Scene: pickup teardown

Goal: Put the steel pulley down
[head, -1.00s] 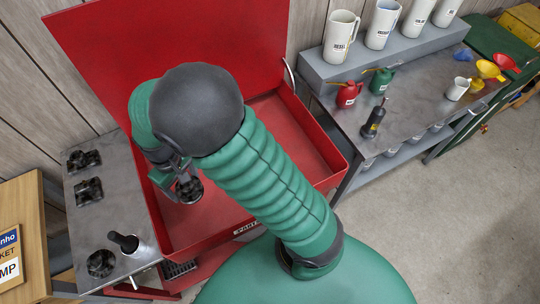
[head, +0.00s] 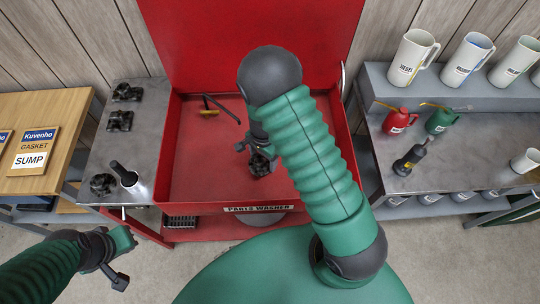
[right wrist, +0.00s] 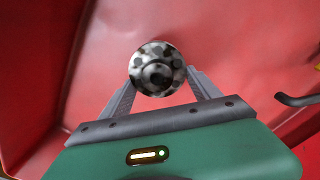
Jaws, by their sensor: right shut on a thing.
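The steel pulley (head: 261,164) is a small, dark, round part in the head view, over the red parts washer (head: 195,180). In the right wrist view the pulley (right wrist: 157,68) looks round and mottled grey, with holes around its hub. My right gripper (right wrist: 157,88) is shut on it, one finger on each side. In the head view the right gripper (head: 257,145) is partly hidden by my arm, inside the washer's outline. I cannot tell whether the pulley touches the washer floor. My left gripper (head: 120,262) is at the lower left, away from the pulley; its finger opening is unclear.
A steel side table (head: 140,90) left of the washer holds several dark parts and a cup with a dark handle (head: 124,174). A bench (head: 440,170) with jugs and oil cans stands at right. The washer's left floor is clear.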

